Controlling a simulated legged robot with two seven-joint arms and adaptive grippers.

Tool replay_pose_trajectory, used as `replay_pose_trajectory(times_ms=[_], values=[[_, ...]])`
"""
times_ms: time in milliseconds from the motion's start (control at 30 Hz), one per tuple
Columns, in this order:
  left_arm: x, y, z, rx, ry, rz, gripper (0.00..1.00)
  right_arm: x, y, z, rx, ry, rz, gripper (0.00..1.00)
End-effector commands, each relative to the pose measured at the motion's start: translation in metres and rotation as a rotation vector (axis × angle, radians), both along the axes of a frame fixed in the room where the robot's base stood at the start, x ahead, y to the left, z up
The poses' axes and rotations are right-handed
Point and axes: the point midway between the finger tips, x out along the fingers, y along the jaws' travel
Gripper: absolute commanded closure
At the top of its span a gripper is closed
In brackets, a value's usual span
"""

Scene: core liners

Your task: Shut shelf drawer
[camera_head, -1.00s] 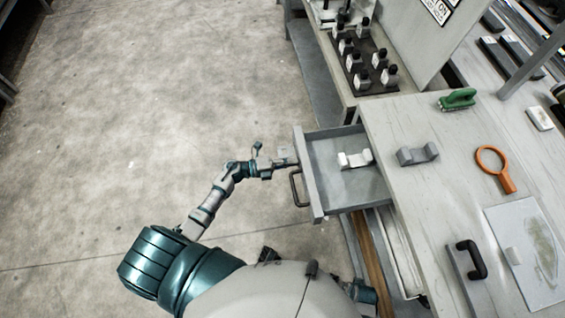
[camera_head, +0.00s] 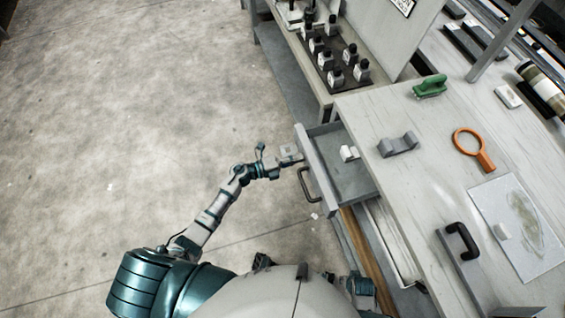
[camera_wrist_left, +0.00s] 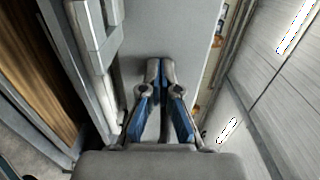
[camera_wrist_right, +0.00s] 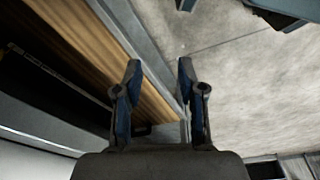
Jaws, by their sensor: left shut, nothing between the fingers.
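The grey shelf drawer (camera_head: 350,180) stands partly open from the workbench. Its front panel (camera_head: 315,165) faces left and carries a dark bar handle (camera_head: 307,185). A white cradle-shaped block (camera_head: 348,153) lies inside. My left gripper (camera_head: 292,154) is at the far end of the front panel, on its outer side, and looks close to or touching it. In the left wrist view its fingers (camera_wrist_left: 161,66) are shut, with a grey surface ahead. My right gripper (camera_wrist_right: 159,64) is open and empty beside a wooden board and grey frame; in the head view its fingers are hidden.
The benchtop (camera_head: 400,185) holds a grey cradle block (camera_head: 398,145), a green-handled tool (camera_head: 430,87), an orange ring tool (camera_head: 474,148) and a black-handled plate (camera_head: 463,240). Several bottles (camera_head: 336,55) stand on the far bench. The floor (camera_head: 130,110) to the left is clear.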

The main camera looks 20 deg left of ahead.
Motion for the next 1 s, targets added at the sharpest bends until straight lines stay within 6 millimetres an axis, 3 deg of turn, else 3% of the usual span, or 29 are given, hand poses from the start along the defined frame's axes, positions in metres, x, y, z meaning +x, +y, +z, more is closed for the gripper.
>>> replay_pose_trajectory(times_ms=[300, 500, 733, 1000], values=[[0.049, -0.074, -0.002, 0.0, -0.001, -0.001, 1.0, 0.008, 0.0, 0.035, 0.003, -0.014, -0.005, 0.6], [0.071, -0.107, -0.002, 0.001, 0.0, -0.001, 1.0, 0.011, 0.0, 0.065, 0.003, -0.023, -0.007, 0.6], [0.085, -0.128, -0.001, 0.0, 0.0, 0.0, 1.0, 0.01, 0.0, 0.09, 0.003, -0.028, -0.009, 0.6], [0.092, -0.135, 0.001, 0.0, -0.001, 0.002, 1.0, 0.009, 0.0, 0.099, 0.003, -0.029, -0.01, 0.6]])
